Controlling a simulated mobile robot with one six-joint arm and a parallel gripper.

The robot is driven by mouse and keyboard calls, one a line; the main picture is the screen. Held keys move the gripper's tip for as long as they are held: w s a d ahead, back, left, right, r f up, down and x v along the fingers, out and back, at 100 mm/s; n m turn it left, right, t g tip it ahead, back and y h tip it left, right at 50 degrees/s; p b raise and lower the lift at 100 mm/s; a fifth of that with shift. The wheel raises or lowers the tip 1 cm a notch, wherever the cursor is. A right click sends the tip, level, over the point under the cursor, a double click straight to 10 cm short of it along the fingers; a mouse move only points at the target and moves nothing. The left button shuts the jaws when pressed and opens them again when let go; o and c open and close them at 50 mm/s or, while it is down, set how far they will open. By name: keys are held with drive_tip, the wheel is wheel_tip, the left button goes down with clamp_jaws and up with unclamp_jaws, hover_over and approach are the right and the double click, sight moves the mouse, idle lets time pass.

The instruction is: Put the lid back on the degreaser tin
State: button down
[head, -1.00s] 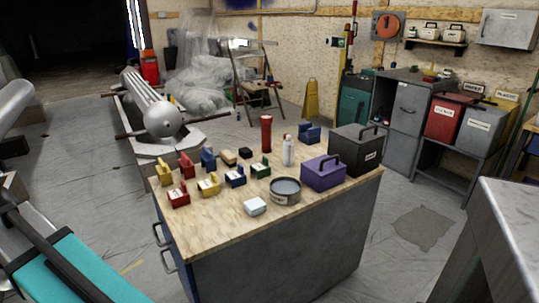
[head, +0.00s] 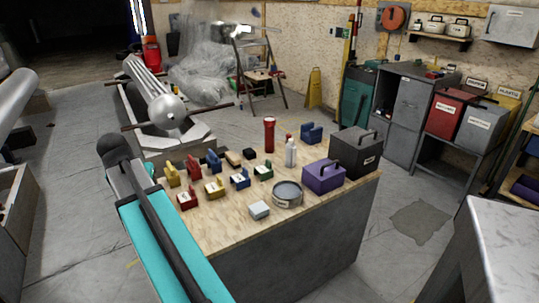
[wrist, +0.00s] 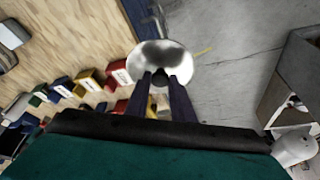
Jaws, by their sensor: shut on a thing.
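The degreaser tin (head: 287,200) is a low, round, grey tin with a label, standing open on the bench near its front edge. What appears to be the same tin (wrist: 12,38) is cut off at the upper left of the wrist view. My gripper (wrist: 163,82) is shut on the lid (wrist: 160,57), a shiny round silver disc, gripping it by a dark knob. In the wrist view the lid is held above the bench's edge and the floor, apart from the tin. The head view shows my teal arm at left, but the lid cannot be made out there.
The wooden bench top (head: 225,237) also carries a pale box (head: 259,210) beside the tin, a purple case (head: 323,178), a black case (head: 356,153), a white bottle (head: 290,152), a red torch (head: 269,135) and several coloured blocks. Bare wood lies at the front left.

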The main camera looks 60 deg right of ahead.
drive_tip(key=s+d+r+m+g+p, duration=0.1)
drive_tip(key=s+d+m+p, duration=0.6)
drive_tip(key=s+d, duration=0.9)
drive_tip(key=s+d+r+m+g+p, duration=0.1)
drive_tip(key=s+d+m+g+p, duration=0.3)
drive_tip(key=s+d, duration=1.2)
drive_tip(key=s+m+p, duration=0.3)
drive_tip(key=s+m, duration=0.1)
drive_tip(key=shift+d+m+y, duration=0.4)
drive_tip(key=shift+w+f, duration=0.1)
drive_tip(key=shift+f, duration=0.05)
drive_tip(key=shift+f+b, duration=1.6)
drive_tip(key=shift+f, duration=1.4)
drive_tip(key=shift+w, duration=0.15)
drive_tip(key=shift+f, duration=0.2)
